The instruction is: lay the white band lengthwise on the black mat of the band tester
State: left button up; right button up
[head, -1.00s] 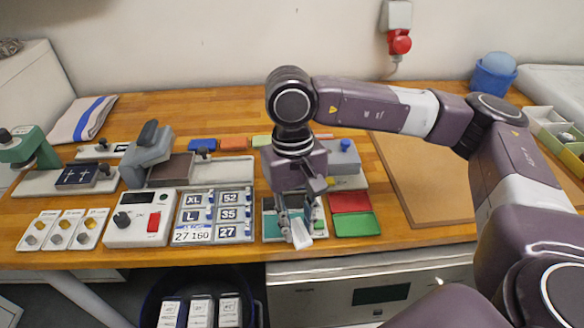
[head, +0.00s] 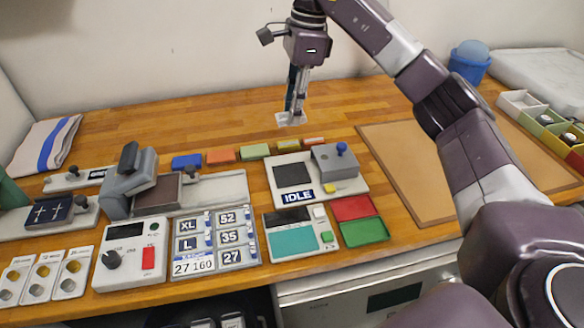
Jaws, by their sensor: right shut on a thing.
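My right gripper (head: 297,100) hangs down over the back part of the bench, shut on the white band (head: 289,119). The band is a small pale piece at the fingertips, above the wood and apart from the tester in the picture. The band tester (head: 350,187) is a light plate with a black mat (head: 293,174) at its left, a grey block with a blue knob at its right, and a label reading IDLE. The black mat is bare. My left gripper is not in view.
Small coloured blocks (head: 221,156) stand in a row behind the tester. A teal-screened scale (head: 293,241) and red and green trays (head: 361,232) lie in front. A brown board (head: 415,165) lies to the right.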

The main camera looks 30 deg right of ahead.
send_over(291, 174)
notch_tip(291, 174, down, 5)
jog(key=f, duration=0.2)
jog(key=f+p, duration=0.1)
jog(key=f, duration=0.3)
jog(key=shift+s+d+f, duration=0.1)
jog(key=shift+d+f, duration=0.15)
jog(key=shift+f+p, duration=0.25)
jog(key=shift+p, duration=0.05)
notch_tip(291, 174, down, 3)
jog(key=shift+f+p, duration=0.15)
jog(key=shift+p, duration=0.2)
jog(key=shift+f, duration=0.4)
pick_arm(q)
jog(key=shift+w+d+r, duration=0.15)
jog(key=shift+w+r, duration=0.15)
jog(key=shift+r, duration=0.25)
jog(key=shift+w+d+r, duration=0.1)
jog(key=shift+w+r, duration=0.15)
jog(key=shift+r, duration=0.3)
pick_arm(e)
jog(key=shift+f, duration=0.1)
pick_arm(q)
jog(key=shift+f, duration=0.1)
pick_arm(e)
jog(key=shift+f, duration=0.1)
